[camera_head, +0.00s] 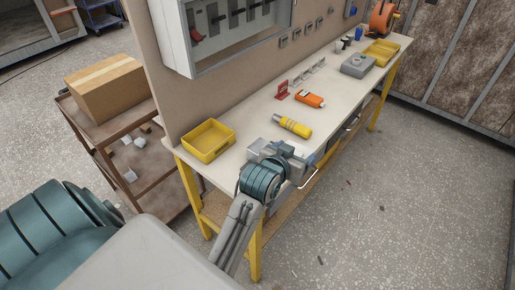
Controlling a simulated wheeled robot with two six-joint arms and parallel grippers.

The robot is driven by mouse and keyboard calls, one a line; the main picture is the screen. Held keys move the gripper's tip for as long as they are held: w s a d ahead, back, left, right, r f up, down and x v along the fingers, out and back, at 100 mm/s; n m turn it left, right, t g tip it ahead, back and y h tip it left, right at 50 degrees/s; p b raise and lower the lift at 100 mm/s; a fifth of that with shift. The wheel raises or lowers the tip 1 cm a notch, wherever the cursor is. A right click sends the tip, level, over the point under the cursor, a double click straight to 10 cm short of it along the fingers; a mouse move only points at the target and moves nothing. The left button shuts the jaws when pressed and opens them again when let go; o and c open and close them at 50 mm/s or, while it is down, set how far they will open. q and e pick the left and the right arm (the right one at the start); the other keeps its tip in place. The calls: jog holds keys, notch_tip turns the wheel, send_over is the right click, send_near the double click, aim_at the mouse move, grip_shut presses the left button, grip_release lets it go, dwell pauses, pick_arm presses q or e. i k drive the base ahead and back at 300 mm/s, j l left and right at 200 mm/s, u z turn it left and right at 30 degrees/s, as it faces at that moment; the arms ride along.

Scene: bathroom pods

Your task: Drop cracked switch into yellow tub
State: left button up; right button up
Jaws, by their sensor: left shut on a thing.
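An open yellow tub (222,150) stands at the near left end of the workbench, against the back panel. A second, shallow yellow tub (377,60) stands near the far end. My left gripper (297,160) is over the bench's front edge, to the right of the near tub and apart from it. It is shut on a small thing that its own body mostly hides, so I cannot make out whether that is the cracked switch. My right gripper is out of view.
On the bench (243,125) lie a yellow torch-like tool (292,127), an orange device (311,99), a red stand (282,90) and a grey box (357,65). A brown cart with a cardboard box (108,88) stands left.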

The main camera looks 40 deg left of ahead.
aim_at(208, 146)
jog(key=u, duration=1.55)
